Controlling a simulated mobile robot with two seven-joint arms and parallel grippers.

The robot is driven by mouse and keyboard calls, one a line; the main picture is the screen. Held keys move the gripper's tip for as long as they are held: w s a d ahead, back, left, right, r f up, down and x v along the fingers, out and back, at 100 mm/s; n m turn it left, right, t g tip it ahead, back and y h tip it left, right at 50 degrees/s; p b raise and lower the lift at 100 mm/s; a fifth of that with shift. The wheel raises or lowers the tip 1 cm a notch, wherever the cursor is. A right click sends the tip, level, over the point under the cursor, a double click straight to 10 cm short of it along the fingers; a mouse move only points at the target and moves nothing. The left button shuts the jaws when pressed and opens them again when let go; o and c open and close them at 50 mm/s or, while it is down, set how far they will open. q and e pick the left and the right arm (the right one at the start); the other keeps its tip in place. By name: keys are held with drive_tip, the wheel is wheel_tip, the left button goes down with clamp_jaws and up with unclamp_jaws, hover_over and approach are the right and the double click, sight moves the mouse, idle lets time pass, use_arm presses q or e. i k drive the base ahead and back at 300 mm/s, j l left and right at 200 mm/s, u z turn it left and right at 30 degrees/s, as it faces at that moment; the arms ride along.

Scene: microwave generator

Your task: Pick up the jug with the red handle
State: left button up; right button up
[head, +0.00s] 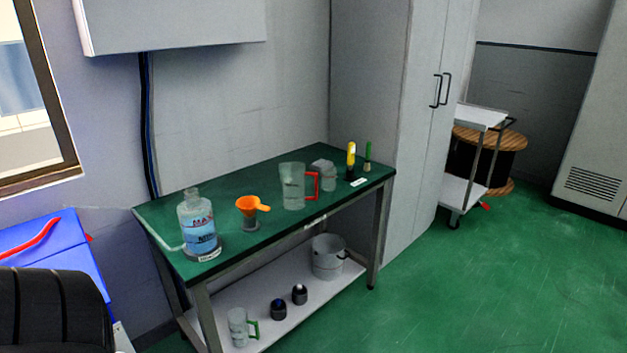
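The jug with the red handle (292,186) stands upright on the green top of a workbench (285,228), near its middle. It is clear, and its red handle (313,186) faces right. A second clear jug with a green handle (238,327) stands on the bench's lower shelf. Neither of my grippers shows in the head view, and nothing touches the red-handled jug.
On the bench, a labelled bottle (200,232) and an orange funnel (248,207) stand left of the jug; a clear container (328,178) and a yellow-topped item (351,158) stand right. A metal bucket (327,258) is below. Green floor (470,290) is clear at right.

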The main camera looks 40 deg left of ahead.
sight(293, 174)
drive_tip(key=i+u, duration=0.4)
drive_tip(key=i, duration=0.15)
drive_tip(key=i+l+u, duration=0.4)
drive_tip(key=i+u, duration=0.25)
drive_tip(key=u, duration=0.2)
drive_tip(key=i+l+u, duration=0.15)
drive_tip(key=u, duration=0.25)
drive_tip(key=i+l+u, duration=0.25)
drive_tip(key=u, duration=0.2)
drive_tip(key=i+l+u, duration=0.3)
drive_tip(key=u, duration=0.15)
drive_tip(key=i+l+u, duration=0.15)
drive_tip(key=l+u, duration=0.25)
drive_tip(key=i+l+u, duration=0.25)
drive_tip(key=l+u, duration=0.25)
drive_tip(key=l, duration=0.1)
